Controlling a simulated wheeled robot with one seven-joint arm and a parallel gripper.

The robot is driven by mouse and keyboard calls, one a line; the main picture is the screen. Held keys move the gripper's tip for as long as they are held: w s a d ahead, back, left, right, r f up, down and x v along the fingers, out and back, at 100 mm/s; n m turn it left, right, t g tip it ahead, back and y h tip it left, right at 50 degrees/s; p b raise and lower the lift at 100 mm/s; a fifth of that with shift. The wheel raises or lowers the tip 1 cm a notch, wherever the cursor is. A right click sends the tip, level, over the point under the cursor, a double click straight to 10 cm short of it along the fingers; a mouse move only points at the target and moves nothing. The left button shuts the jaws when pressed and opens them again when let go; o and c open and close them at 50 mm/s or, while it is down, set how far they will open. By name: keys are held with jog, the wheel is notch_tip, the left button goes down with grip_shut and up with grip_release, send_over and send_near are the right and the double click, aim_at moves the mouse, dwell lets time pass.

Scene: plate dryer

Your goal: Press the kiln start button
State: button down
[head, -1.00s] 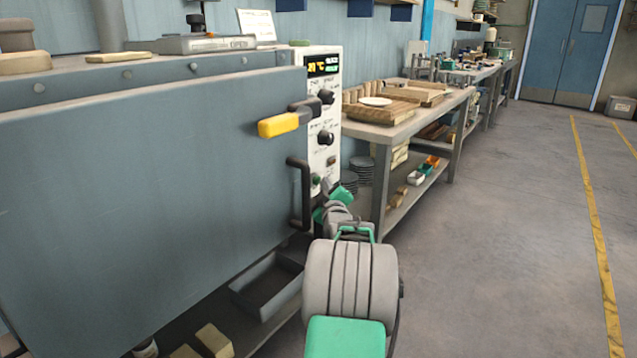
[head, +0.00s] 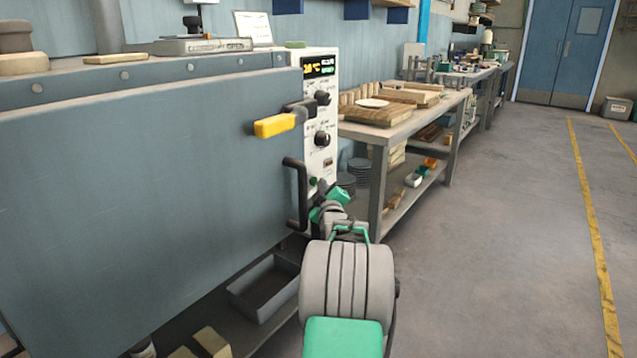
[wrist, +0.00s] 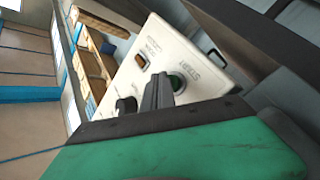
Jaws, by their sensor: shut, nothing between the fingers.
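The kiln's white control panel (head: 318,155) stands at the right end of the big blue-grey kiln door (head: 150,180). Its green button (head: 313,182) is low on the panel, and it also shows in the wrist view (wrist: 178,82), round in a dark ring with lettering beside it. My gripper (head: 324,187) is shut and empty, close in front of the lower panel. In the wrist view its grey fingertips (wrist: 163,84) overlap the edge of the button. I cannot tell whether they touch it. The gripper's own body hides the lower part of that view.
A black door handle (head: 295,195) and a yellow-gripped latch lever (head: 276,125) stick out left of the panel. Black knobs (head: 322,138) and an orange switch (wrist: 140,60) are near the button. A workbench (head: 400,125) stands to the right. Open floor lies right of it.

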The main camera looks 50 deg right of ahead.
jog(key=shift+w+a+r+t, duration=0.3)
jog(key=shift+w+r, duration=0.2)
jog(key=shift+r, duration=0.15)
jog(key=shift+s+a+f+y+b, duration=0.15)
jog(key=shift+s+a+f+b, duration=0.1)
jog(key=shift+f+b, duration=0.2)
jog(key=shift+s+a+f+y+b, duration=0.15)
jog(key=shift+s+f+b, duration=0.15)
jog(key=shift+f, duration=0.2)
jog(key=s+b, duration=0.1)
jog(key=s, duration=0.1)
jog(key=s+d+b, duration=0.1)
jog(key=s+b, duration=0.1)
jog(key=s, duration=0.1)
jog(key=shift+s+r, duration=0.1)
jog(key=shift+s, duration=0.15)
